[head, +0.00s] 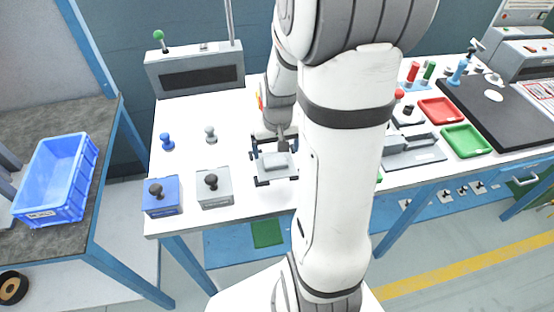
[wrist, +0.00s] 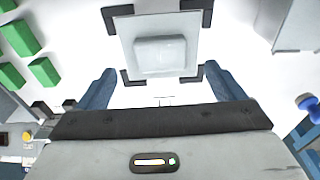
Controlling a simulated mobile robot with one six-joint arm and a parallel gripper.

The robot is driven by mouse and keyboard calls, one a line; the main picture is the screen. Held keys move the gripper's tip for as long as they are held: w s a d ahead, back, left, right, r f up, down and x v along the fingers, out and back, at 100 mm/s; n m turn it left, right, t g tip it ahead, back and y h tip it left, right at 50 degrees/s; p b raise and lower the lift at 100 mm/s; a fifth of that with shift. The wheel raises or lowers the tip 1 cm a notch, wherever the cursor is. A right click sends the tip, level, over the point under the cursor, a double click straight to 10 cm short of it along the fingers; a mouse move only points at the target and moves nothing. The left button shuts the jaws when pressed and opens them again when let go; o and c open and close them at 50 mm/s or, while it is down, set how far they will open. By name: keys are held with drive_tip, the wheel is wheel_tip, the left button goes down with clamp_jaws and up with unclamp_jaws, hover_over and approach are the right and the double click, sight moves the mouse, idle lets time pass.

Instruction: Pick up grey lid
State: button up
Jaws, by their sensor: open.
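A light grey square plate with a raised block on top, which looks like the grey lid (head: 277,165), sits among black corner brackets on the white bench. In the wrist view the lid (wrist: 160,55) is at the upper middle, seen from above. My gripper (head: 275,146) is over the bench at the lid's far side. In the wrist view its two blue fingers (wrist: 160,72) are wide apart, with the raised block between them in the picture and nothing held. I cannot tell the height of the fingertips above the lid.
A blue box (head: 162,204) and a grey box (head: 215,195), each with a dark knob, stand left of the lid. Blue (head: 167,141) and grey (head: 210,134) knobbed pieces are behind them. Red (head: 442,110) and green (head: 465,140) trays lie right.

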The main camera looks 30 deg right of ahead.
sight(276, 160)
drive_tip(key=f, duration=0.3)
drive_tip(key=w+f, duration=0.1)
drive_tip(key=f, duration=0.1)
drive_tip(key=shift+d+f, duration=0.1)
drive_tip(key=shift+d, duration=0.05)
drive_tip(key=shift+s, duration=0.1)
drive_tip(key=shift+c, duration=0.6)
drive_tip(key=c, duration=1)
